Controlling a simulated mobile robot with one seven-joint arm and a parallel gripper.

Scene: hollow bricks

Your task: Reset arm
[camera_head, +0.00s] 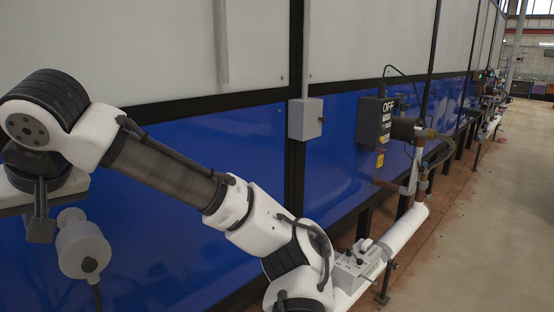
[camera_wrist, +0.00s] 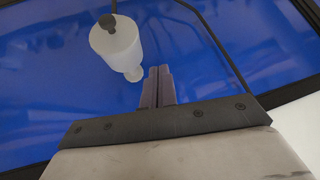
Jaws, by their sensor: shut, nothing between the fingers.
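My arm stretches across the left and middle of the head view, in front of a blue and white wall. My gripper (camera_wrist: 158,86) shows in the wrist view with its two dark fingers together and nothing between them. In the head view the gripper is not clearly visible. A pale cylindrical fixture (camera_head: 82,248) with a dark cap hangs at the lower left of the head view. What seems to be the same fixture (camera_wrist: 122,45) is just beyond and left of the fingertips in the wrist view; I cannot tell the gap.
A blue wall panel (camera_head: 345,150) with dark frames runs behind the arm. A grey box (camera_head: 305,118) and a dark control box marked OFF (camera_head: 374,122) are mounted on it. A white pipe (camera_head: 408,228) with valves runs along the wall. The floor (camera_head: 490,240) at the right is clear.

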